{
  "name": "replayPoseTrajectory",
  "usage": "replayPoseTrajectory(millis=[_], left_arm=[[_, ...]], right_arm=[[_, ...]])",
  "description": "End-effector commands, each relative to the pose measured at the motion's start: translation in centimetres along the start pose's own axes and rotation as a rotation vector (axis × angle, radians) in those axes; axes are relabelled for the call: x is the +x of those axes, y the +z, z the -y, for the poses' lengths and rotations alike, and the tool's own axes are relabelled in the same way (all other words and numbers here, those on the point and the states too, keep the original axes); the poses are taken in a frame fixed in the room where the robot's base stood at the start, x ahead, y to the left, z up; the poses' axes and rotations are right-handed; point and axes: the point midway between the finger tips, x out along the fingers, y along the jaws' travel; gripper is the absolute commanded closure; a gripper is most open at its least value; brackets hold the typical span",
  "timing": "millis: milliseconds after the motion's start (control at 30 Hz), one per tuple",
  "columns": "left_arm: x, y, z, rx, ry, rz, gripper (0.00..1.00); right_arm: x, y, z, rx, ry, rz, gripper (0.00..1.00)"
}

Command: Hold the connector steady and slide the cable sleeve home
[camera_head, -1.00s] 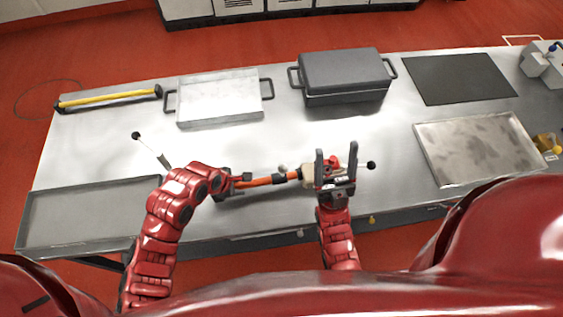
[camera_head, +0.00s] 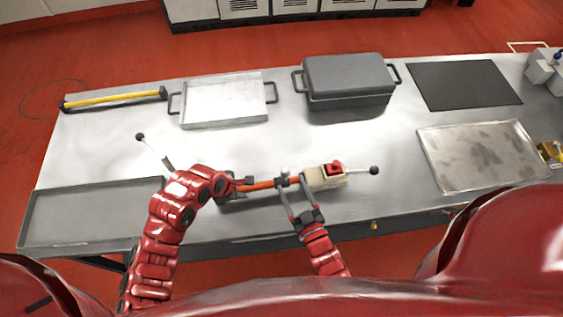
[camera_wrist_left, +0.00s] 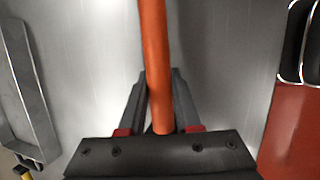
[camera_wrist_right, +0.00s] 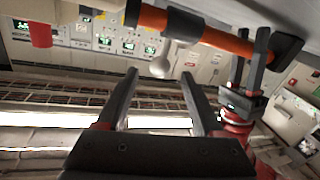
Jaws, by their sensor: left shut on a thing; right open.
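The orange cable (camera_head: 260,184) runs across the front of the table. My left gripper (camera_head: 238,182) is shut on it; in the left wrist view the cable (camera_wrist_left: 154,45) passes between the fingers (camera_wrist_left: 158,75). A dark sleeve (camera_wrist_right: 184,22) sits around the cable near the connector. The connector is a beige block (camera_head: 316,181) with a red part (camera_head: 334,168) on top, right of the cable. My right gripper (camera_head: 291,187) is open and empty, its fingers near the sleeve. In the right wrist view these fingers (camera_wrist_right: 160,80) appear below the cable and sleeve, apart from them.
A black-knobbed rod (camera_head: 374,170) stands right of the connector, and another (camera_head: 140,137) is at left. Behind are a metal tray (camera_head: 225,103) and a grey lidded box (camera_head: 345,80). An empty tray (camera_head: 90,212) lies left.

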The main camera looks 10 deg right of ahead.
Motion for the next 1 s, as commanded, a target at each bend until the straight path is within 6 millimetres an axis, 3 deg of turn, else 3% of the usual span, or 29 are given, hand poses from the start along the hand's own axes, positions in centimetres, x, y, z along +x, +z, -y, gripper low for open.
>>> replayPoseTrajectory(millis=[200, 400, 833, 1000], left_arm=[[0.2, -0.2, 0.3, -0.002, -0.008, -0.004, 1.00], [0.1, -0.2, 0.2, -0.002, -0.006, -0.004, 1.00], [0.1, -0.2, 0.1, -0.001, -0.003, -0.003, 1.00], [0.1, -0.2, 0.1, -0.001, -0.002, -0.003, 1.00]], right_arm=[[5.0, -0.4, -0.1, -0.001, 0.001, -0.012, 0.31], [7.9, -0.2, 0.0, 0.000, 0.000, -0.006, 0.31], [8.9, -0.2, 0.0, 0.000, 0.000, -0.005, 0.31], [8.9, -0.2, 0.0, 0.000, 0.000, -0.005, 0.62]])
